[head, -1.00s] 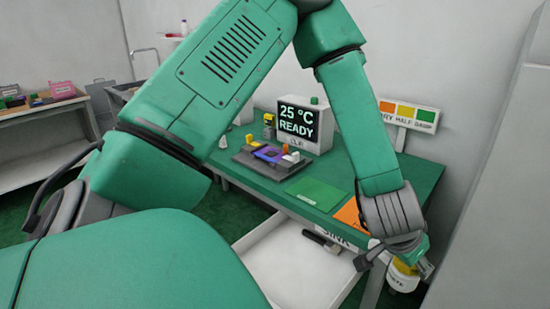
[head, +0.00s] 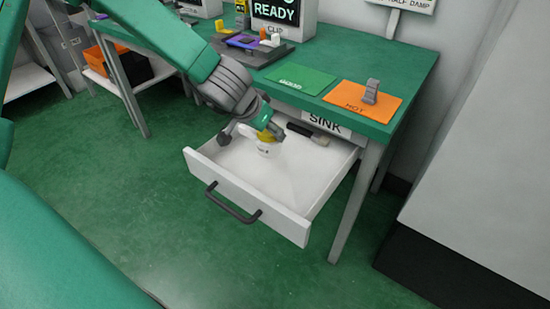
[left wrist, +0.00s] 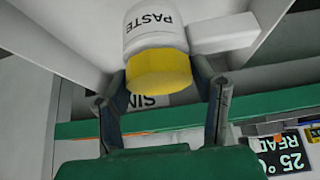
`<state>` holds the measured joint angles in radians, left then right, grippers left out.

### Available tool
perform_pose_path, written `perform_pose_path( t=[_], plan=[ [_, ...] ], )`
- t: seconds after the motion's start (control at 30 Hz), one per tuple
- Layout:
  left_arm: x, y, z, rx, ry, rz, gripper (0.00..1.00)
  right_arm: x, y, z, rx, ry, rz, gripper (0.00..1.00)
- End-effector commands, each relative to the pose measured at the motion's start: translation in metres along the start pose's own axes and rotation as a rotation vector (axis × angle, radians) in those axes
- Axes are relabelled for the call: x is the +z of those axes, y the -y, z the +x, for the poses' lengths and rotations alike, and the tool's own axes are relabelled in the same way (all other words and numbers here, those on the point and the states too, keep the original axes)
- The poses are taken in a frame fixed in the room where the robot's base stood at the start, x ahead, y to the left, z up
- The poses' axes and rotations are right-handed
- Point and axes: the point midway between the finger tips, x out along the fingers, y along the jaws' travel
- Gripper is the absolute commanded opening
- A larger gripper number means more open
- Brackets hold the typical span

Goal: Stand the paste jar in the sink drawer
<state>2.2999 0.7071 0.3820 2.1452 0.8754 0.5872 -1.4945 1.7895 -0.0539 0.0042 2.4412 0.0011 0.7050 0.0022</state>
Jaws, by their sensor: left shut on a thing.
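The paste jar (head: 264,149) is white with a yellow lid and looks upright inside the open sink drawer (head: 286,223), toward its back left. In the left wrist view the jar (left wrist: 152,24) shows its PASTE label, with the lid between my fingers. My left gripper (head: 262,133) is shut on the jar at its yellow lid, reaching down from above. I cannot tell whether the jar's base touches the drawer floor. The drawer is white, with a dark handle, below the SINK label (head: 323,122). My right gripper is not in view.
A dark-handled brush (head: 310,134) lies at the back of the drawer. The front and right of the drawer floor are clear. Above are the green bench top (head: 392,78), an orange HOT mat (head: 352,102) with a grey object (head: 371,92), and a green mat (head: 300,79).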

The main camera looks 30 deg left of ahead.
Motion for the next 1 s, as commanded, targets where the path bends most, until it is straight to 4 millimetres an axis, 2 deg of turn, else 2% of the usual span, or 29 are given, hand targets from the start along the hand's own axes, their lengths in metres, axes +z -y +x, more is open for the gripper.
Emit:
perform_pose_path(
  t=[0.03, 0.27, 0.5, 0.83, 0.87, 0.9, 1.0],
  plan=[
    [0.008, -0.001, 0.012, 0.001, 0.002, -0.003, 0.16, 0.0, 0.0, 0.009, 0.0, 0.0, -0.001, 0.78],
    [0.015, -0.005, 0.024, -0.004, -0.001, 0.003, 0.16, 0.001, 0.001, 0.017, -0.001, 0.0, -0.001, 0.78],
    [0.033, -0.004, 0.052, -0.004, 0.001, 0.003, 0.16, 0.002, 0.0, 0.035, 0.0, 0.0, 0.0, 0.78],
    [0.034, -0.002, 0.053, -0.002, -0.001, 0.002, 0.16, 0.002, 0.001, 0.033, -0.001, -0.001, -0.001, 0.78],
    [0.034, -0.002, 0.053, -0.002, -0.001, 0.001, 0.62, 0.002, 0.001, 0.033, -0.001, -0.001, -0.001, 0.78],
    [0.034, -0.002, 0.053, -0.002, -0.001, 0.001, 0.73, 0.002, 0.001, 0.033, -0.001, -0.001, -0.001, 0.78],
    [0.033, -0.003, 0.053, -0.004, -0.001, 0.002, 0.73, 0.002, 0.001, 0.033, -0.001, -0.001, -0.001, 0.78]
  ],
)
